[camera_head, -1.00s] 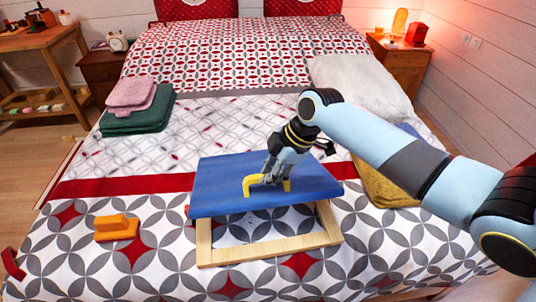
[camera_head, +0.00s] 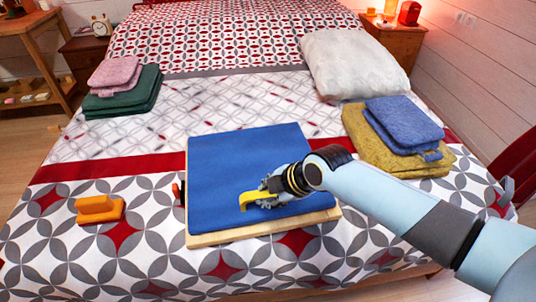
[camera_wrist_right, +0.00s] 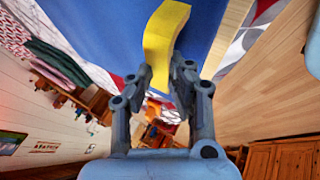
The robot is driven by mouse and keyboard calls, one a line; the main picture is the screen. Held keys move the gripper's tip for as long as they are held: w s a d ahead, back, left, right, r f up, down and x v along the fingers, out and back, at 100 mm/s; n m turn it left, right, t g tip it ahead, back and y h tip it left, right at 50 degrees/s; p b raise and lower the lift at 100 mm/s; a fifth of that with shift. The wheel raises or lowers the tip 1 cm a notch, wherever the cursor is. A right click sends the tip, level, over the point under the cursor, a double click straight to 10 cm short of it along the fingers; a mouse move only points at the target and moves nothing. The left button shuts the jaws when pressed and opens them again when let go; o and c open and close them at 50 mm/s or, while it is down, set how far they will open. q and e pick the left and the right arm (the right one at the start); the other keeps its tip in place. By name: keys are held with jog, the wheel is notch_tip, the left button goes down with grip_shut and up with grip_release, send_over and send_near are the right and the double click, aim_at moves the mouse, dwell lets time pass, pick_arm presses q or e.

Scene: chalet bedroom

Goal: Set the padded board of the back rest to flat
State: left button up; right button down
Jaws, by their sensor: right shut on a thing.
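The blue padded board (camera_head: 240,160) of the back rest lies low over its wooden frame (camera_head: 262,228) on the bed, looking flat or nearly so. A yellow handle (camera_head: 246,201) stands at the board's front part. My right gripper (camera_head: 262,198) is shut on the yellow handle. In the right wrist view the handle (camera_wrist_right: 163,45) sits between the two fingers of the right gripper (camera_wrist_right: 160,80), with the blue board (camera_wrist_right: 110,35) behind it. My left gripper is not in view.
An orange block with a grip (camera_head: 99,209) lies left of the back rest. Folded green (camera_head: 122,98) and pink (camera_head: 116,73) towels lie at the left. Yellow (camera_head: 380,140) and blue (camera_head: 404,122) towels lie at the right, near my arm. A white pillow (camera_head: 352,63) lies behind.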

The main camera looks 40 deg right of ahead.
jog(key=shift+s+a+f, duration=0.1)
jog(key=shift+s+f, duration=0.35)
jog(key=shift+f, duration=0.05)
jog(key=c, duration=1.6)
grip_release()
jog(key=o, duration=0.3)
jog(key=shift+w, duration=0.15)
jog(key=shift+w+r, duration=0.1)
jog(key=shift+r, duration=0.15)
jog(key=v, duration=1.1)
jog(key=shift+s+r, duration=0.2)
jog(key=shift+r, duration=0.05)
